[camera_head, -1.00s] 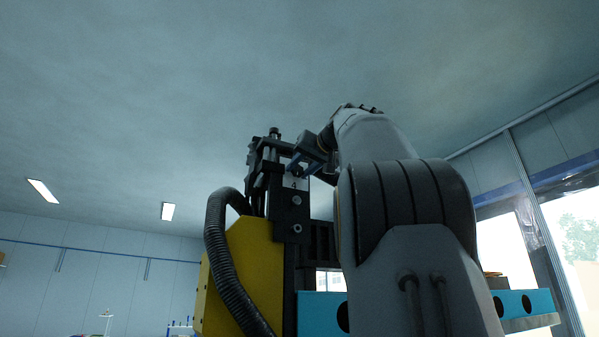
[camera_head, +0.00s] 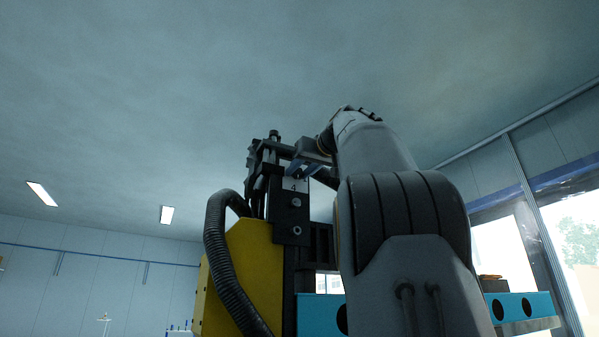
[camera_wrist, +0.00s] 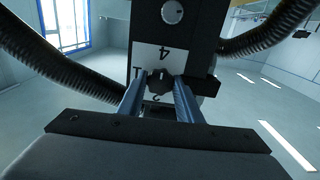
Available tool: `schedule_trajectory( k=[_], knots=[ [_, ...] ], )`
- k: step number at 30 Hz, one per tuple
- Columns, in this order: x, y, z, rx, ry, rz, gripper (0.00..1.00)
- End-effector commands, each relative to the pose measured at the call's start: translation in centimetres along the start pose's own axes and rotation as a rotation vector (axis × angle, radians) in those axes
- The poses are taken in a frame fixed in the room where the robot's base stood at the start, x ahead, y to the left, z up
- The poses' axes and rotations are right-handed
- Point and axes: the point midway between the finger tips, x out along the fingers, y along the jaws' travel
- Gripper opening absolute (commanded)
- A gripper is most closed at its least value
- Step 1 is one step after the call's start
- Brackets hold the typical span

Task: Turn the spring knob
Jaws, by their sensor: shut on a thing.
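The spring knob (camera_wrist: 160,84) is a small dark knob on a white label plate (camera_wrist: 149,55) marked with numbers, on a black upright block. In the wrist view my gripper (camera_wrist: 160,77) has its two blue-grey fingers on either side of the knob, shut on it. Part of the knob and some of the label are hidden by the fingers. In the head view my gripper (camera_head: 296,170) is at the top of the black block (camera_head: 290,207), and its fingers cover the knob. The plate's number 4 shows just below them.
A yellow housing (camera_head: 240,275) with a ribbed black hose (camera_head: 219,260) stands left of the block. In the wrist view ribbed hoses (camera_wrist: 55,62) pass on both sides of the block. A turquoise beam (camera_head: 522,305) runs low behind my arm. The air above is free.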

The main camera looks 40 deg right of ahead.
Motion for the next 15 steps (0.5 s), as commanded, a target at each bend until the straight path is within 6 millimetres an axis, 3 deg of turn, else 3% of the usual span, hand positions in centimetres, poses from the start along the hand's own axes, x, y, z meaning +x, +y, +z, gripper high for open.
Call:
schedule_trajectory(
  k=[1, 2, 5, 15],
  knots=[
    [0.03, 0.05, 0.08, -0.001, -0.002, 0.001, 0.10],
    [0.03, 0.05, 0.07, -0.001, -0.002, 0.001, 0.35],
    [0.02, 0.04, 0.06, -0.001, -0.001, 0.001, 0.51],
    [-0.32, 0.05, 0.02, 0.000, 0.001, 0.002, 0.51]
  ],
)
